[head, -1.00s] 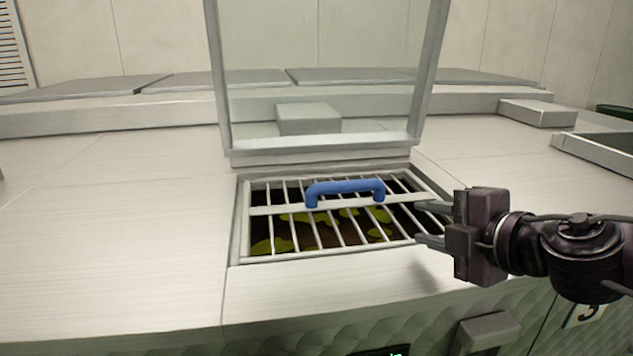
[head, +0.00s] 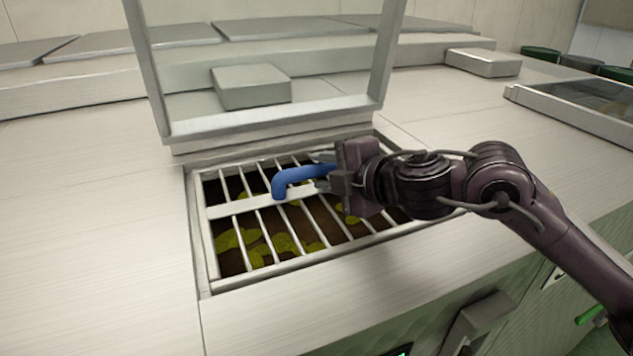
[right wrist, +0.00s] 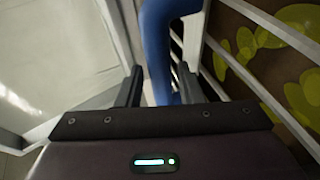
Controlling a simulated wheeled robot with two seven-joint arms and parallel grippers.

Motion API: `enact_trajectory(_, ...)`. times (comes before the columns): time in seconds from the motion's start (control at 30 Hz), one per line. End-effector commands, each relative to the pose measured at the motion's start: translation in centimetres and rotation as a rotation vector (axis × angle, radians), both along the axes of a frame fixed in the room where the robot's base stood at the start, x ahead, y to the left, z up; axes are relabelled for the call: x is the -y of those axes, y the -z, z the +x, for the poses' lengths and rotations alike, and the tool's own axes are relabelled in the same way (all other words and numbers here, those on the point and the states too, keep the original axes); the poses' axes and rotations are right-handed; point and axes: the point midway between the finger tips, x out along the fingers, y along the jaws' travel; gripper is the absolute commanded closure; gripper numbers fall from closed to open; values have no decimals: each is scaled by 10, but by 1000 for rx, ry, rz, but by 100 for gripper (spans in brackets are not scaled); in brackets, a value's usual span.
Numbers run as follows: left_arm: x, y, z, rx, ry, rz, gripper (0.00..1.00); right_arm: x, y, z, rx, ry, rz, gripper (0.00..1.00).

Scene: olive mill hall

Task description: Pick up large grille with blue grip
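The large grille (head: 240,207) is a pale metal frame of bars lying level in a rectangular opening in the counter. Its blue grip (head: 285,181) is an arched handle on the crossbar; its right part is hidden behind my right gripper. My right gripper (head: 323,171) reaches in from the right, its fingers on either side of the grip. In the right wrist view the blue grip (right wrist: 158,50) passes between the two spread fingers, with a gap visible on the left finger's side. My left gripper is not in view.
Yellow-green matter (head: 270,247) lies in the dark opening under the bars. A raised, framed clear lid (head: 265,125) stands right behind the grille. A grey block (head: 484,62) sits at the back right. The counter left of the grille is clear.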

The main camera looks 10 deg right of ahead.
Motion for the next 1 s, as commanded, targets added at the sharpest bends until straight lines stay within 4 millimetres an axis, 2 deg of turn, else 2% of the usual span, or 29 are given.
enact_trajectory(0.13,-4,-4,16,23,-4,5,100,-4,3,7,0,-1,-1,67)
enact_trajectory(0.3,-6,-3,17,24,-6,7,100,-4,4,7,1,-1,-2,67)
enact_trajectory(0.57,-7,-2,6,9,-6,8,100,-4,3,7,0,0,-1,99)
enact_trajectory(1.0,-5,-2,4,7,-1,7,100,-4,3,6,0,0,-1,100)
